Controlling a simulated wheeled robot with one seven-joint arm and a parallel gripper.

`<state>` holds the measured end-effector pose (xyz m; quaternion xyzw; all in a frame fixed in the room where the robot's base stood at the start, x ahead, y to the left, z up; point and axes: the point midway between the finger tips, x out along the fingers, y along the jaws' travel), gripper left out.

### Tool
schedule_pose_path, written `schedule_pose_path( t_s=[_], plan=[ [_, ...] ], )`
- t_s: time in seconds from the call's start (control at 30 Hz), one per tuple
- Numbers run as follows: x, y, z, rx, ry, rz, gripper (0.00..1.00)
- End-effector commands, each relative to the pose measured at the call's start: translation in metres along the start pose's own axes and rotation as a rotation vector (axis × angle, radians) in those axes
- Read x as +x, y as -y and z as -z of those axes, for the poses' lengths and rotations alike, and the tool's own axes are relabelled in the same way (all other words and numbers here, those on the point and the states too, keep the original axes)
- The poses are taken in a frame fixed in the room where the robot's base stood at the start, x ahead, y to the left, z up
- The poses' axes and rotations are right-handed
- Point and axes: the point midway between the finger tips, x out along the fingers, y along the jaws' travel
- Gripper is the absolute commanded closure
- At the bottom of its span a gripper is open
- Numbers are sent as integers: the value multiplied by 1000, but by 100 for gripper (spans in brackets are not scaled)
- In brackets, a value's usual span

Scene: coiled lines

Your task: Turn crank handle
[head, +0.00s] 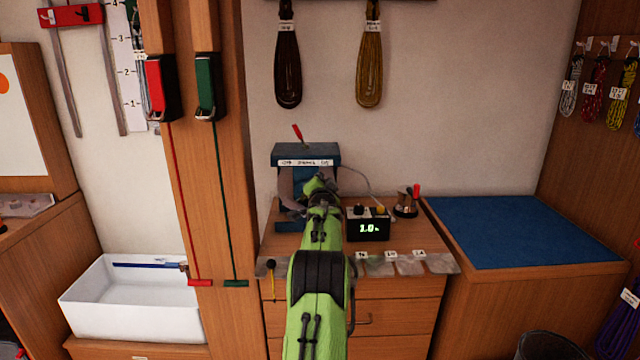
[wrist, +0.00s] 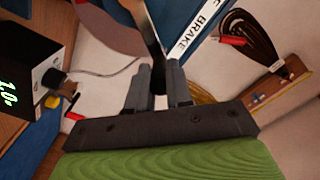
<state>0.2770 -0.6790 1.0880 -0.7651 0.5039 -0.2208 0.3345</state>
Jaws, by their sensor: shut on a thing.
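The crank handle (wrist: 151,52) shows in the wrist view as a dark bar. It runs up from between the fingers of my gripper (wrist: 160,77), which are shut on it. It sits beside a blue device (head: 290,152) whose white label ends in "BRAKE"; the device also shows in the wrist view (wrist: 176,14). In the head view my green arm reaches to the front of this device, and hides the fingertips and most of the handle.
A display box (head: 368,225) reading 1.0 stands right of my arm, with a small metal winch (head: 405,204) beyond it. A blue mat (head: 510,230) lies clear at the right. Coiled lines (head: 288,70) hang above. A wooden post (head: 220,150) stands close on the left.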

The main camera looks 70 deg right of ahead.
Motion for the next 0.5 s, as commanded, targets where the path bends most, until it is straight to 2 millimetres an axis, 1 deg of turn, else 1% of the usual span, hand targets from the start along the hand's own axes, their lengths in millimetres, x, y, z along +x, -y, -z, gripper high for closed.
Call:
schedule_pose_path(
  t_s=[0.03,0.3,0.33,0.47,0.5],
  plan=[
    [0,-2,-3,2,6,-4,100],
    [0,-2,-3,2,7,-4,100],
    [0,-2,-3,1,7,-4,75],
    [0,-1,-2,1,5,-2,55],
    [0,-1,-2,1,5,-2,55]
  ],
)
